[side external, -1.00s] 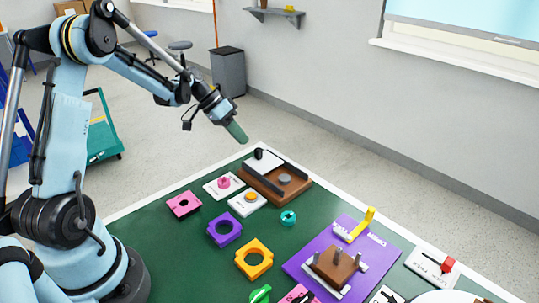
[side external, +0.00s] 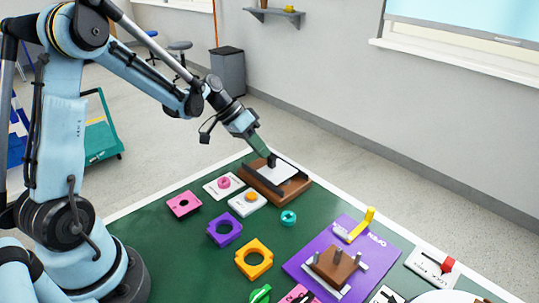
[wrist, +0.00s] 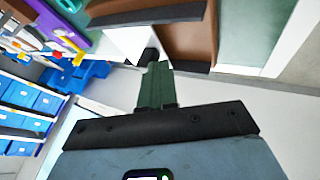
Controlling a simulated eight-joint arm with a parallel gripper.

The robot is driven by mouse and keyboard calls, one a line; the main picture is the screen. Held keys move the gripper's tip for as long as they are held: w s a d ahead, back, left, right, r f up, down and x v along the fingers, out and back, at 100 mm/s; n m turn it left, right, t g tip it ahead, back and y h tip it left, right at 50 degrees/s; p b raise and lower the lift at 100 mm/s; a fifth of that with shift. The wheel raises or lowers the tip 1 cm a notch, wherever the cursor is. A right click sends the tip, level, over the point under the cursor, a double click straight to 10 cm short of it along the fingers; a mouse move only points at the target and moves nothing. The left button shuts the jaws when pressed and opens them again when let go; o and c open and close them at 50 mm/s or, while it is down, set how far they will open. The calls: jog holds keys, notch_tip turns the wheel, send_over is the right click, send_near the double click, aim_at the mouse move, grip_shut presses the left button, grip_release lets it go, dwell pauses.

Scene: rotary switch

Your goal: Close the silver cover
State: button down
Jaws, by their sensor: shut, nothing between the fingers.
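The silver cover (side external: 281,172) is a flat pale plate between two black rails on a brown wooden box (side external: 262,187) at the table's far edge. It lies over the middle and right of the box, and the round grey disc there is hidden. A black knob (side external: 272,159) stands on the cover's far end. My gripper (side external: 265,153) is shut and empty, its green fingers tilted down against or right beside the knob; contact is not certain. The wrist view also shows the fingers (wrist: 155,74), knob (wrist: 148,56), cover (wrist: 124,43) and bare brown box (wrist: 187,42).
A white switch with a pink knob (side external: 223,183) and one with an orange button (side external: 250,198) stand close in front of the box. A teal piece (side external: 288,217) and a purple board (side external: 305,257) lie nearer. Free green table (side external: 200,262) shows at the front left.

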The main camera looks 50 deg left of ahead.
aim_at(274, 159)
jog(key=shift+d, duration=1.65)
jog(key=a, duration=0.5)
jog(key=shift+s+r, duration=0.2)
jog(key=shift+r, duration=0.2)
jog(key=v, duration=0.9)
jog(key=s+d+n+t+y, duration=0.1)
jog(key=s+d+y, duration=0.4)
jog(key=s+d, duration=0.5)
jog(key=shift+s+d+t+y, duration=0.4)
jog(key=shift+d+t, duration=0.4)
jog(key=shift+d, duration=0.7)
